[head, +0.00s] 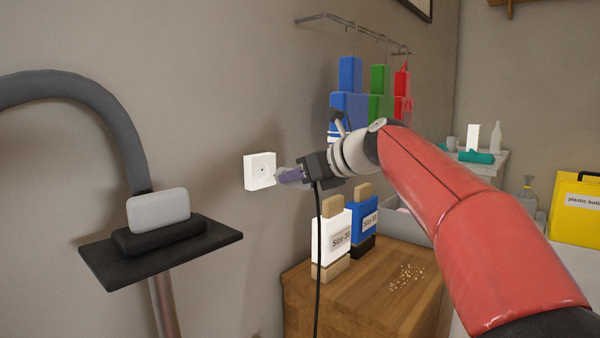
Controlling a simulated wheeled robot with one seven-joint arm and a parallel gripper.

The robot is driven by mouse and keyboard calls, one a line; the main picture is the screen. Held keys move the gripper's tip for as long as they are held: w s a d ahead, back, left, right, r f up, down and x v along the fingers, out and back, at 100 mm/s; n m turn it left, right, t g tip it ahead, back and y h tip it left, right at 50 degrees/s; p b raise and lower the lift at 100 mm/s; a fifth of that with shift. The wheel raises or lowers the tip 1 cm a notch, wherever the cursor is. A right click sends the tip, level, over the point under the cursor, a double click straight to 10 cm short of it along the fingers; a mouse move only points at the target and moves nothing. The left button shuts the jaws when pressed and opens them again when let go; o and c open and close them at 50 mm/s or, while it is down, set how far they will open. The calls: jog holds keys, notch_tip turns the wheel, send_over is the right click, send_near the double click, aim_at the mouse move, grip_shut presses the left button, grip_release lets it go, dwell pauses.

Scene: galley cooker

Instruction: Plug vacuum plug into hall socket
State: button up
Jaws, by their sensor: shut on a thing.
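The hall socket (260,170) is a white square box on the grey wall with a round recessed face. My gripper (284,174) is just to its right, pointing left toward it. It is shut on the vacuum plug (292,178), a small purplish-grey piece mostly hidden by the fingers. The black cord (319,250) hangs down from the gripper past the cabinet's left side. The plug's front end is close to the socket's right side; I cannot tell whether it touches. The prongs are not visible.
A wooden cabinet (370,290) below holds white and blue labelled boxes and scattered crumbs. A black shelf (160,248) with a grey-white device stands left, beneath a thick grey hose (110,105). A wall rail (350,25) with coloured holders is above right. A yellow box (577,210) stands far right.

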aim_at(283, 168)
jog(key=shift+w+a+p, duration=1.25)
jog(key=shift+p, duration=0.25)
jog(key=shift+w+a+p, duration=0.45)
jog(key=shift+w+a, duration=0.4)
jog(key=shift+w, duration=0.1)
jog(key=o, duration=1.7)
jog(key=shift+a, duration=0.1)
jog(key=shift+o, duration=0.2)
jog(key=shift+v, duration=4.95)
jog(key=shift+f, duration=0.1)
